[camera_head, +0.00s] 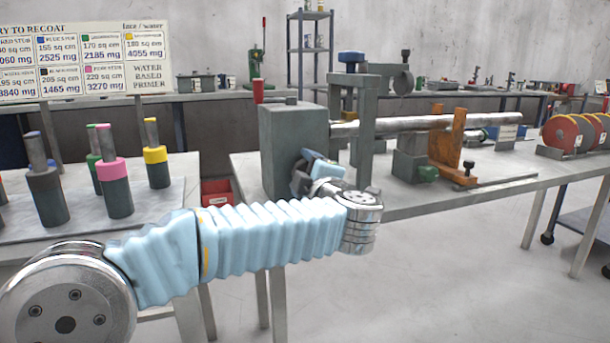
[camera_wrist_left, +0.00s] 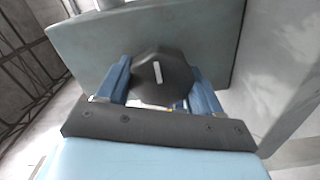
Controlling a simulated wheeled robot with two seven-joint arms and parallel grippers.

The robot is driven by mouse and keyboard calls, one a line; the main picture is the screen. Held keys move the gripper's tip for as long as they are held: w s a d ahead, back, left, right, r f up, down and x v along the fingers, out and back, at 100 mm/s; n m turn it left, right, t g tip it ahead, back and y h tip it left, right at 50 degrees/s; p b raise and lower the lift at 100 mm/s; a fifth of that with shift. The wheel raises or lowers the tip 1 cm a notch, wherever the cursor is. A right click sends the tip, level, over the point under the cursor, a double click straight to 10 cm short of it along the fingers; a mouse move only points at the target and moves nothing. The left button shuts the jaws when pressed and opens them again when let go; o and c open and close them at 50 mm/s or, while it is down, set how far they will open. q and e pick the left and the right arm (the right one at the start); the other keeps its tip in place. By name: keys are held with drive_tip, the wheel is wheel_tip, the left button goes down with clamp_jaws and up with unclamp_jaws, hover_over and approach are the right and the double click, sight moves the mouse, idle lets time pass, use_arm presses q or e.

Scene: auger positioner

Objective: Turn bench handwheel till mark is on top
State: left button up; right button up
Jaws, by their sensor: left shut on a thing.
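The bench handwheel (camera_wrist_left: 158,90) is a dark, lobed knob on the face of a grey-green housing. A short white mark (camera_wrist_left: 157,72) shows on its face, nearly upright in the left wrist view. My left gripper (camera_wrist_left: 162,88) has its blue fingers on both sides of the handwheel and is shut on it. In the head view my left gripper (camera_head: 312,168) is at the front of the grey housing (camera_head: 292,128), and the handwheel is mostly hidden by my gripper and wrist there. My right gripper is not in view.
Coloured-top cylinders (camera_head: 115,180) stand on the left table. Reels (camera_head: 565,135) stand at the right. The floor in front of the bench is clear.

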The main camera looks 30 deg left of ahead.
use_arm(q)
drive_tip(key=o, duration=1)
drive_tip(key=v, duration=1.4)
drive_tip(key=shift+w, duration=0.1)
